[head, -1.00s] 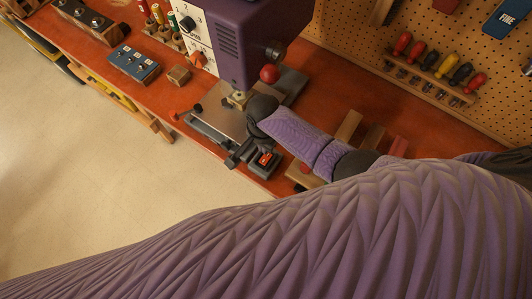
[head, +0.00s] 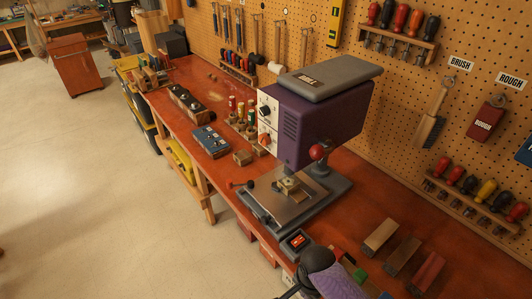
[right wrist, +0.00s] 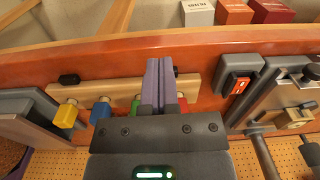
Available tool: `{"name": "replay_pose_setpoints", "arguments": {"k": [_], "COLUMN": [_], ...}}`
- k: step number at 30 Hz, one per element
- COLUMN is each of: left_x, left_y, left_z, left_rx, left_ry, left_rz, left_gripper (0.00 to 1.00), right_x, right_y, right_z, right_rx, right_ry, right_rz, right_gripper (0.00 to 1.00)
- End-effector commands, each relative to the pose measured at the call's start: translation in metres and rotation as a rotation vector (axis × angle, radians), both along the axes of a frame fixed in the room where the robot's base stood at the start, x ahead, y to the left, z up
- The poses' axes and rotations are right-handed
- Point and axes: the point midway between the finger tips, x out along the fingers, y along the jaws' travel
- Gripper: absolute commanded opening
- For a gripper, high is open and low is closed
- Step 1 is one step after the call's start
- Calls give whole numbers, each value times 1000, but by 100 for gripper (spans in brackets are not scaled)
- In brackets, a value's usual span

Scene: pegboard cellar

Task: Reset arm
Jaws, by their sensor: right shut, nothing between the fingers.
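My right gripper (right wrist: 160,85) shows in the right wrist view with its two fingers pressed together and nothing between them. It hangs over the front edge of the orange workbench, in front of a wooden strip (right wrist: 190,86) with coloured knobs. In the head view, only part of my right arm shows at the bottom edge, near the small red switch box (head: 297,242); its fingers are not clear there. My left gripper is in neither view.
A purple bench machine (head: 320,120) stands on the workbench (head: 350,195), with a metal plate at its base. Wooden blocks (head: 380,236) lie to its right. A pegboard with tools (head: 420,100) rises behind.

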Motion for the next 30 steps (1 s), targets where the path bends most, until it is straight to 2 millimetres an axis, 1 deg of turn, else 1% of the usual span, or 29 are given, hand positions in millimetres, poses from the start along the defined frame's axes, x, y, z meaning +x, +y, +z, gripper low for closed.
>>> {"name": "replay_pose_setpoints", "arguments": {"k": [1, 5, 8, 11, 12, 14, 15, 17, 18, 20, 21, 24, 27, 30], "left_x": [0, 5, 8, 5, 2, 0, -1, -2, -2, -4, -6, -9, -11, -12], "left_y": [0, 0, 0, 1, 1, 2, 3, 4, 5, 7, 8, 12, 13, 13], "left_z": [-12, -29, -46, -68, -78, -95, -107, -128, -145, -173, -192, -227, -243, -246], "left_rx": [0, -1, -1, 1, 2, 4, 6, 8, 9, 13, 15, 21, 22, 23], "left_ry": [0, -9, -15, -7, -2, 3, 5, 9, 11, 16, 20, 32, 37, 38], "left_rz": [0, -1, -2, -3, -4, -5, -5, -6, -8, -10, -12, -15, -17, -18], "left_gripper": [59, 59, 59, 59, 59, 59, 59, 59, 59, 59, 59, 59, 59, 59], "right_x": [-4, -15, -28, -45, -54, -70, -82, -104, -123, -156, -181, -238, -273, -287], "right_y": [-2, -7, -13, -20, -24, -29, -34, -41, -47, -56, -63, -76, -83, -85], "right_z": [-17, -51, -84, -125, -144, -173, -194, -230, -257, -300, -327, -375, -395, -398], "right_rx": [3, 7, 9, 8, 7, 3, 1, -6, -11, -21, -28, -42, -51, -55], "right_ry": [0, -8, -14, -22, -25, -30, -33, -35, -35, -34, -31, -25, -27, -30], "right_rz": [17, 78, 140, 220, 258, 319, 367, 448, 512, 626, 707, 897, 1026, 1083], "right_gripper": [0, 0, 0, 0, 0, 0, 0, 0, 0, 0, 0, 0, 0, 0]}}
